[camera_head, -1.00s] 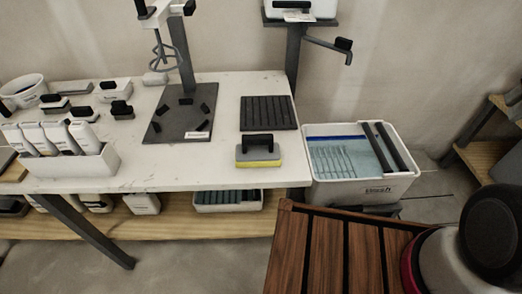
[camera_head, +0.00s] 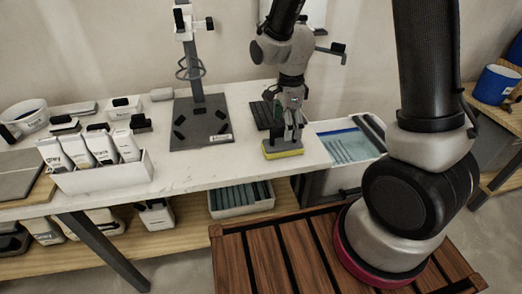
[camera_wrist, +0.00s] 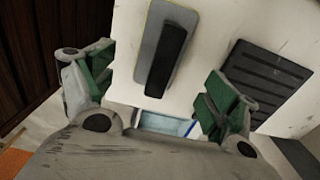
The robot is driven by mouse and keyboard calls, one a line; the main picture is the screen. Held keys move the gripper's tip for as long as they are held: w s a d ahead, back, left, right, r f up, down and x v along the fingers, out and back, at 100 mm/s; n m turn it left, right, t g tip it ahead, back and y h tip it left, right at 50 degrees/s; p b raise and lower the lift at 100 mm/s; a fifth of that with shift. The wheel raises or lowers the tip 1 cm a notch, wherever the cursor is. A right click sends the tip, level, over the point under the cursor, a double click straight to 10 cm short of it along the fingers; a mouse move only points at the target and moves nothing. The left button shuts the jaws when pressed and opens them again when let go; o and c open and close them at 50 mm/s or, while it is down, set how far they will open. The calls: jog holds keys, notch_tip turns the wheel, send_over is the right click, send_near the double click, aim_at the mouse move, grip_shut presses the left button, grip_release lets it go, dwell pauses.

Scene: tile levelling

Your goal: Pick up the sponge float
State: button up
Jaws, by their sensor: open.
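The sponge float (camera_head: 270,152) lies on the white worktable near its front right edge, yellow sponge side down. Its grey plate (camera_wrist: 154,38) and raised black handle (camera_wrist: 168,60) show in the wrist view. My gripper (camera_head: 291,137) is right at the float in the head view and partly covers it, so the handle is mostly hidden there. In the wrist view my gripper (camera_wrist: 155,90) is open, its green-padded fingers wide apart on either side of the handle's line. The pads are clear of the handle, and nothing is held.
A black ribbed pad (camera_wrist: 265,75) lies close beside the float. A dark base plate with a stand (camera_head: 200,128) is to the left. A white wash bin (camera_head: 316,172) stands just right of the table edge.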

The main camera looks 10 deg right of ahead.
aim_at(283, 142)
jog(key=f, duration=0.5)
jog(key=a+f, duration=0.1)
jog(key=f, duration=0.1)
jog(key=shift+f, duration=0.4)
jog(key=c, duration=1.3)
